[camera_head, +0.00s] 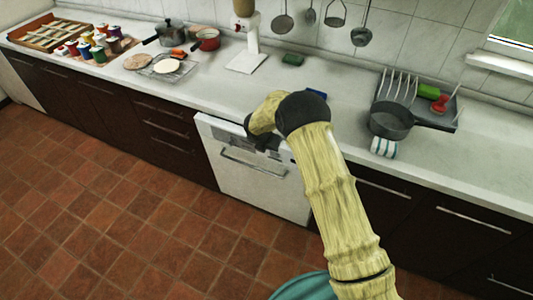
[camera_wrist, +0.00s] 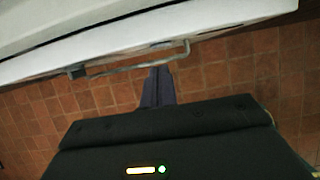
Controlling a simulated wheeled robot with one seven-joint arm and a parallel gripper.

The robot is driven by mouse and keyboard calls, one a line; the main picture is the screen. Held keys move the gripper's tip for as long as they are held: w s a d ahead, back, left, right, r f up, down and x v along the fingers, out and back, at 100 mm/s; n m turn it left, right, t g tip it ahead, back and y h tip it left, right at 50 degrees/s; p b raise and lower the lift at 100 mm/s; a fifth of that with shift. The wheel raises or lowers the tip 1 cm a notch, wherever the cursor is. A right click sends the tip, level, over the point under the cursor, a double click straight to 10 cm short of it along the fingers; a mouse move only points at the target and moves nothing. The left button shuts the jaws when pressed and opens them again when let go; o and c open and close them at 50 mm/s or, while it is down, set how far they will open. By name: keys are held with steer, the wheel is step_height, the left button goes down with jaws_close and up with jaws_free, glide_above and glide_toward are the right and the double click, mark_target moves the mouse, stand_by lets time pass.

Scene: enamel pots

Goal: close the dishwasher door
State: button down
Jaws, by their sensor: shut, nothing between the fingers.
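The white dishwasher door (camera_head: 254,184) stands upright, or nearly so, under the counter among dark cabinets. Its bar handle (camera_head: 240,162) runs across the upper front. I cannot tell whether the door is fully flush. My gripper (camera_head: 262,140) is shut and empty at the upper right front of the door, partly hidden by my wrist. In the wrist view, my closed fingers (camera_wrist: 158,78) point toward the handle (camera_wrist: 125,68) and overlap it in the picture; contact is unclear. The door's white edge (camera_wrist: 100,45) crosses above them, with a dark seam between it and the counter.
A striped cloth roll (camera_head: 385,147) lies near the counter's front edge. The tiled floor (camera_head: 130,215) before the door is clear.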

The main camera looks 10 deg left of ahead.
step_height(320, 180, up, 5)
steer(key=w, duration=0.2)
steer(key=s+d+r+m+g, duration=0.1)
steer(key=s+d+r+m, duration=0.4)
steer(key=d+r+m, duration=0.4)
steer(key=s+d+r+m, duration=0.3)
steer(key=s+d+m, duration=0.7)
steer(key=s+m, duration=0.2)
steer(key=s+d+r+m+g+y, duration=0.1)
steer(key=s+d+r+m, duration=0.2)
steer(key=s+d+m, duration=0.6)
steer(key=s+m, duration=0.3)
steer(key=s, duration=0.2)
steer(key=shift+s+d+b, duration=0.3)
steer(key=shift+s+d, duration=0.05)
steer(key=shift+s, duration=0.05)
steer(key=shift+s, duration=0.1)
